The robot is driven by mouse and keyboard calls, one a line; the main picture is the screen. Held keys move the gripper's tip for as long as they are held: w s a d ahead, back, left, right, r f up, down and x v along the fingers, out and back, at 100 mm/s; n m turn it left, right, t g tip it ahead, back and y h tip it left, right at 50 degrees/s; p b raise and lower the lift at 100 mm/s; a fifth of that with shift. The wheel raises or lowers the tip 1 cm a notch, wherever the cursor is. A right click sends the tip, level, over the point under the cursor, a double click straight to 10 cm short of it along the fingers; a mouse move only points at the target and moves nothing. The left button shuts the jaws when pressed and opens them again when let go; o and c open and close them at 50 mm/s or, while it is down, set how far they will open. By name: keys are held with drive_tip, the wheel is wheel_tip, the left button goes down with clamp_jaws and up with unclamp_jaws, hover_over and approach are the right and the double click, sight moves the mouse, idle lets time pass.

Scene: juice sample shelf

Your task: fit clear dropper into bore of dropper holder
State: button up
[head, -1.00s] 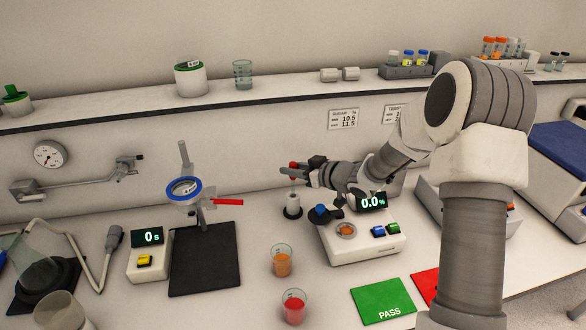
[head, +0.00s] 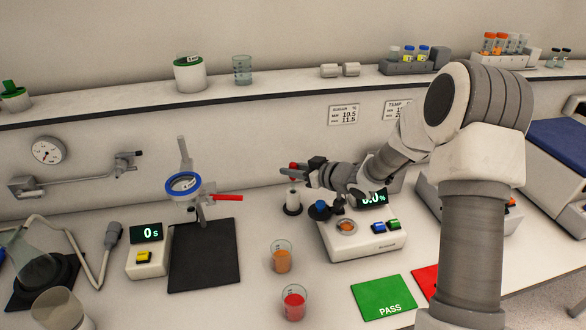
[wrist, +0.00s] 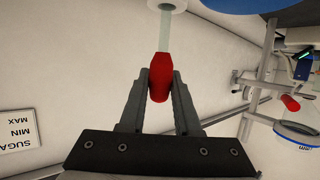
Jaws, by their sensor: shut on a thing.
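My gripper (wrist: 160,85) is shut on the red bulb of the clear dropper (wrist: 164,45). Its clear tube points away from the fingers toward the white top of the dropper holder (wrist: 180,3). In the wrist view the tube's far end meets the holder's top at the frame edge; I cannot tell how deep it sits in the bore. In the head view the dropper holder (head: 292,203) is a white post on a black round base. My gripper (head: 291,171) is just above it, with the red bulb showing between the fingers.
The refractometer (head: 362,240) with a blue-capped part stands close to the holder's right. Orange (head: 282,258) and red (head: 294,303) juice beakers stand in front. A black-based stand (head: 204,257) is to the left. The shelf edge runs behind.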

drive_tip(key=shift+f+b, duration=0.5)
drive_tip(key=shift+f, duration=0.3)
drive_tip(key=o, duration=0.9)
drive_tip(key=shift+d+r, duration=0.1)
